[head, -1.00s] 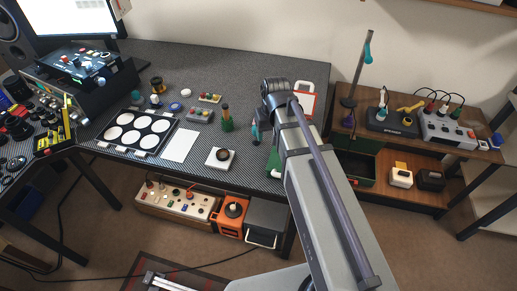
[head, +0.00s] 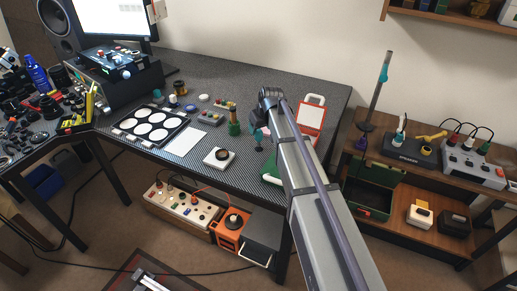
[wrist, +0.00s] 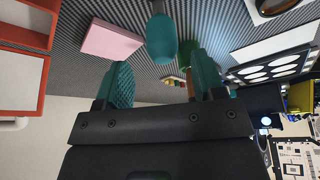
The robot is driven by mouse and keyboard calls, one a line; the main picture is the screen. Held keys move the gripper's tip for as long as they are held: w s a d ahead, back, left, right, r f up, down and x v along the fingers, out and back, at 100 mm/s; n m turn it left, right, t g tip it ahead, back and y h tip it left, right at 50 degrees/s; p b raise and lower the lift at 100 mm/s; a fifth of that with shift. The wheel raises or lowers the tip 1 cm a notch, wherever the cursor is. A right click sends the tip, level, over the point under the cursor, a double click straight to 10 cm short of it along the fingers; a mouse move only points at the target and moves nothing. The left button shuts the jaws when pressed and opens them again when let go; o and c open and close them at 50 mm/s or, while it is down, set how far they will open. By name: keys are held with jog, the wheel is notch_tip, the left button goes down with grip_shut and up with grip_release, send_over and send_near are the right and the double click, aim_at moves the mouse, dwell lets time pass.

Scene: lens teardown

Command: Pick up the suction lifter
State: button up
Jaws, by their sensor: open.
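A teal, rounded, bulb-shaped thing with a small grey tip, which looks like the suction lifter (wrist: 161,38), stands out at the top centre of the wrist view. I cannot make it out in the head view, where my arm covers that part of the bench. My gripper (wrist: 163,85) has two teal fingers, spread apart and empty. In the wrist view the lifter shows in line with the gap between them, beyond the fingertips. I cannot tell the remaining distance. In the head view my gripper (head: 258,138) is low over the right part of the bench.
A pink block (wrist: 108,40) lies close to the lifter. A green-and-brown tool (head: 234,122) and a white block with a dark ring (head: 217,157) stand left of my gripper. A red-edged case (head: 311,117) is open behind it. A tray of white discs (head: 129,140) lies farther left.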

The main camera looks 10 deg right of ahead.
aim_at(259, 130)
jog(key=b+x, duration=0.5)
jog(key=shift+a+f, duration=0.2)
jog(key=shift+s+r, duration=0.1)
jog(key=shift+r, duration=0.15)
jog(key=shift+c, duration=0.3)
jog(key=c, duration=0.9)
